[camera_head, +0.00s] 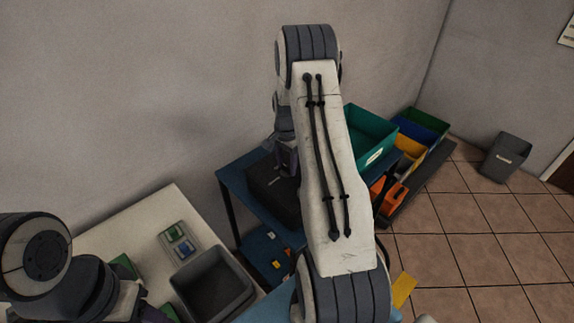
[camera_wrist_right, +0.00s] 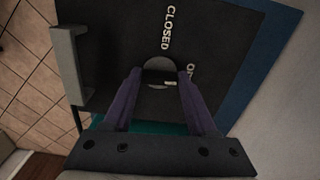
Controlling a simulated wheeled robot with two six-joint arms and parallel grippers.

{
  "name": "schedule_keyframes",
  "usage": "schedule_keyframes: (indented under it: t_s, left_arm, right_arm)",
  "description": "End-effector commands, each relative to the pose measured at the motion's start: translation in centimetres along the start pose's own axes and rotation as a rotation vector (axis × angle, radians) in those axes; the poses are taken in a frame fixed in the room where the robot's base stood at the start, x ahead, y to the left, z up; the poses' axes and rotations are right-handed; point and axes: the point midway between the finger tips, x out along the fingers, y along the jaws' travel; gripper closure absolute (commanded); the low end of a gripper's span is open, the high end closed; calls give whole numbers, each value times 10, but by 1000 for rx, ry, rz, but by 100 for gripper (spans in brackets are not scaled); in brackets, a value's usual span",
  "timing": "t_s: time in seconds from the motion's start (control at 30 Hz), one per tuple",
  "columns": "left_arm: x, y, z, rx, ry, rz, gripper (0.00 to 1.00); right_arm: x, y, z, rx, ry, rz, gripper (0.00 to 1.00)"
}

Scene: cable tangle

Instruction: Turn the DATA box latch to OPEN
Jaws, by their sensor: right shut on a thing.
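The dark DATA box (camera_head: 264,187) stands on a blue table, partly behind my right arm in the head view. In the right wrist view its dark top (camera_wrist_right: 110,25) carries the white word CLOSED and, to its lower right, a partly hidden word starting with O. My right gripper (camera_wrist_right: 158,74) is shut on the round grey latch (camera_wrist_right: 159,64), with a purple finger on each side. A short white mark shows at the latch's lower right. My left arm is at the lower left of the head view; its fingers are mostly out of sight.
A blue table (camera_head: 232,178) bears the box. Green (camera_head: 362,140), yellow and blue bins stand behind it to the right. A white table (camera_head: 150,222) with a grey bin (camera_head: 208,262) is at left. A dark waste bin (camera_head: 505,158) stands on the tiled floor.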

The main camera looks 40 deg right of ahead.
Motion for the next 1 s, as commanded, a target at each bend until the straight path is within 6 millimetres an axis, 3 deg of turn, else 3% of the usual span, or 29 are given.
schedule_keyframes:
  t_s: [0.73,0.77,0.8,0.83,1.0]
  left_arm:
    - [1,0,0,0,0,0,50]
    - [1,0,0,0,0,0,50]
    - [1,0,0,0,0,0,50]
    - [1,0,0,0,0,0,50]
    - [1,0,0,0,0,0,50]
  right_arm:
    - [-1,-1,0,89,1,-3,98]
    - [-1,-1,0,88,1,-3,35]
    - [-1,-1,0,88,1,-3,20]
    - [-1,-1,0,88,1,-3,12]
    - [-1,-1,0,87,0,-2,12]
